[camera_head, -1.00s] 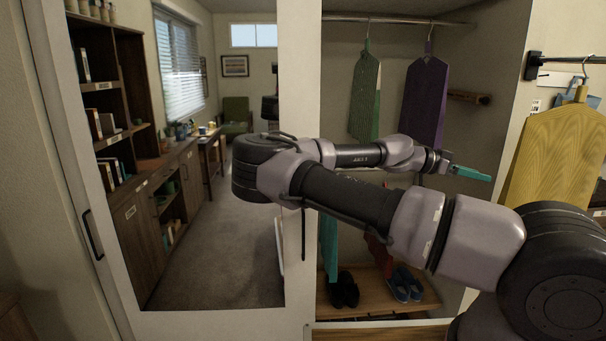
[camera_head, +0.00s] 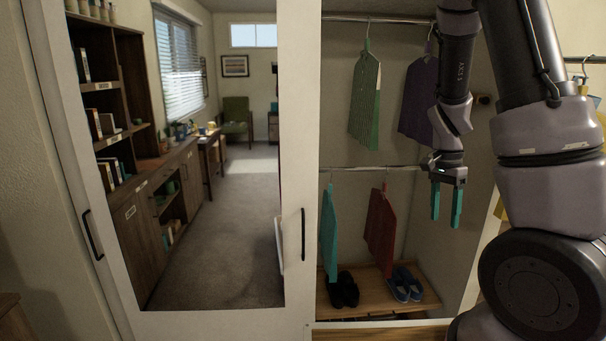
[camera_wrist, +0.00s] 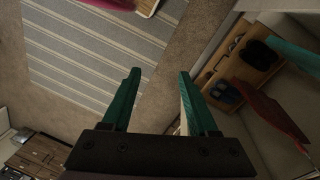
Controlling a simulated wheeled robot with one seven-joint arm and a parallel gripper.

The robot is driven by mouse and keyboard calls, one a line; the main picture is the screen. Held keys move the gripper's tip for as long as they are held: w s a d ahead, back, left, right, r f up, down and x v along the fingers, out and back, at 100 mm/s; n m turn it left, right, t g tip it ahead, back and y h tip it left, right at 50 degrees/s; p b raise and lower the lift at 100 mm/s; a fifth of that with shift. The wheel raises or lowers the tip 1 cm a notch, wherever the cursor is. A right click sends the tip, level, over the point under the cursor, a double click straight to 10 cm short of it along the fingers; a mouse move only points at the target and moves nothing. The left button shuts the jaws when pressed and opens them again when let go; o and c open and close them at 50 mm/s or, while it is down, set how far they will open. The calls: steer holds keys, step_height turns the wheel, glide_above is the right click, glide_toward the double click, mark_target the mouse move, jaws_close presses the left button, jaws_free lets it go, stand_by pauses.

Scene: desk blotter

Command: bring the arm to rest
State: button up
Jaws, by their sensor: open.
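My gripper (camera_head: 446,205) hangs at the right of the head view with its two teal fingers pointing down. The fingers are apart with nothing between them. My arm bends over from the right side and comes down in front of the open wardrobe. In the wrist view my gripper (camera_wrist: 158,100) is open and empty above the floor, with a striped rug (camera_wrist: 90,60) below and to the left.
The wardrobe holds a green garment (camera_head: 365,100), a purple one (camera_head: 418,100), a teal one (camera_head: 329,230) and a red one (camera_head: 381,230). Black shoes (camera_head: 344,290) and blue shoes (camera_head: 405,285) stand on its wooden shelf. A mirrored door (camera_head: 294,150) is at the left.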

steer(key=s+a+r+n+t+y, duration=0.1)
steer(key=s+a+r+n+t, duration=0.2)
steer(key=r, duration=0.5)
steer(key=s+a+r+n+t+y, duration=0.1)
steer(key=s+a+r+n+t, duration=0.1)
steer(key=r, duration=0.7)
steer(key=s+a+r+n+t, duration=0.3)
steer(key=s+a+r+n, duration=0.1)
steer(key=r, duration=0.4)
steer(key=shift+s+a+r+t+y, duration=0.35)
steer(key=shift+s+a, duration=0.2)
steer(key=shift+s, duration=0.5)
steer(key=shift+c, duration=0.3)
